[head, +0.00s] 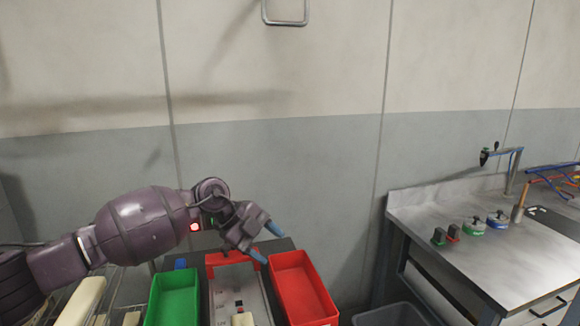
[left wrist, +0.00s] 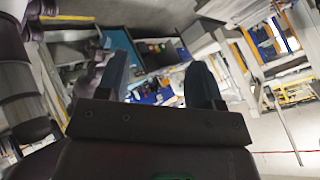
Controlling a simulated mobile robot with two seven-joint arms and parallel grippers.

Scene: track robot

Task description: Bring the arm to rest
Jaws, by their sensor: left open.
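My left arm (head: 140,225) comes in from the left and is raised above the bins. My left gripper (head: 267,244) is open and empty, with its blue-tipped fingers pointing right and slightly down above the red bin. In the left wrist view the two fingers of the left gripper (left wrist: 160,85) stand apart with nothing between them. My right gripper is not in either view.
A green bin (head: 172,298) and a red bin (head: 303,290) stand below the arm, with a grey tray (head: 258,300) between them. A metal workbench (head: 480,250) with small red, green and blue items stands at right. A wall is behind.

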